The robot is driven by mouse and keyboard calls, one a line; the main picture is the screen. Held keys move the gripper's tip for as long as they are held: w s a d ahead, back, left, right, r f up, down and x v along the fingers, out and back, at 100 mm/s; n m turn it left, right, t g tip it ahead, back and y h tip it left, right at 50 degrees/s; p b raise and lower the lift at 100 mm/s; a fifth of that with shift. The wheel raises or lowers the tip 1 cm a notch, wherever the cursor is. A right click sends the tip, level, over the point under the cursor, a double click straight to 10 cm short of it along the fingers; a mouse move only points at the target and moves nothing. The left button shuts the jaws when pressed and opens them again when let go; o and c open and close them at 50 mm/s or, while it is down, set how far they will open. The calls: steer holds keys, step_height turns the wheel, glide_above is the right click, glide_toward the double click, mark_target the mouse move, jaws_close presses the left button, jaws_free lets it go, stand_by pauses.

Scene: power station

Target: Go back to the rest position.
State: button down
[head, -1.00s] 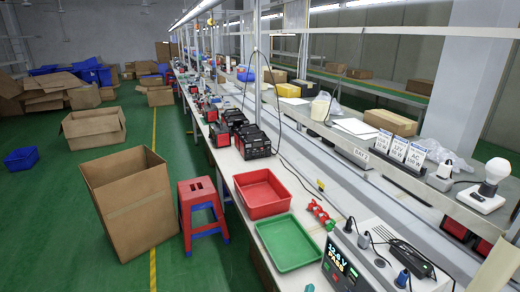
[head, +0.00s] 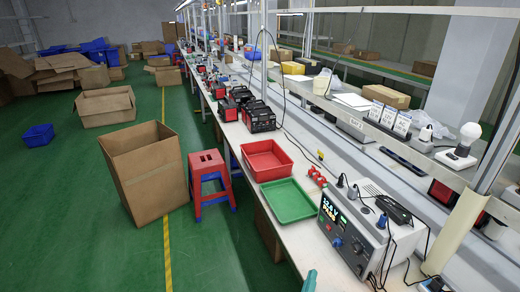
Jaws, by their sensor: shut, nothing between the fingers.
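My gripper does not show in the head view, and I see no part of my arm that I can be sure of. The workbench (head: 296,232) runs from the lower right toward the far left. On its near end stand a red tray (head: 267,171), a green tray (head: 290,212) and a white tester (head: 354,240) with a lit screen. Both trays look empty.
An open cardboard box (head: 150,185) and a red stool (head: 210,180) with blue feet stand left of the bench. Black power units (head: 259,117) line the bench. A teal object (head: 310,282), cut off below, is unclear.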

steer(key=s+a+f+y, duration=0.1)
steer(key=s+a+f, duration=0.1)
steer(key=s+a, duration=0.35)
steer(key=s+a+f+m+y, duration=0.1)
steer(key=s+a+y, duration=0.15)
steer(key=s, duration=0.65)
steer(key=s+a+f+y, duration=0.15)
steer(key=s+a, duration=0.25)
steer(key=s, duration=0.4)
steer(key=s+a+r+m, duration=0.1)
steer(key=s+r, duration=0.2)
steer(key=s, duration=0.3)
steer(key=s+a+r+m+y, duration=0.1)
steer(key=s+a+r, duration=0.1)
steer(key=s, duration=0.4)
steer(key=s+a+r+m, duration=0.2)
steer(key=s+r, duration=0.2)
steer(key=s, duration=0.3)
steer(key=shift+a+r+y, duration=0.2)
steer(key=shift+r+y, duration=0.1)
steer(key=shift+r, duration=0.05)
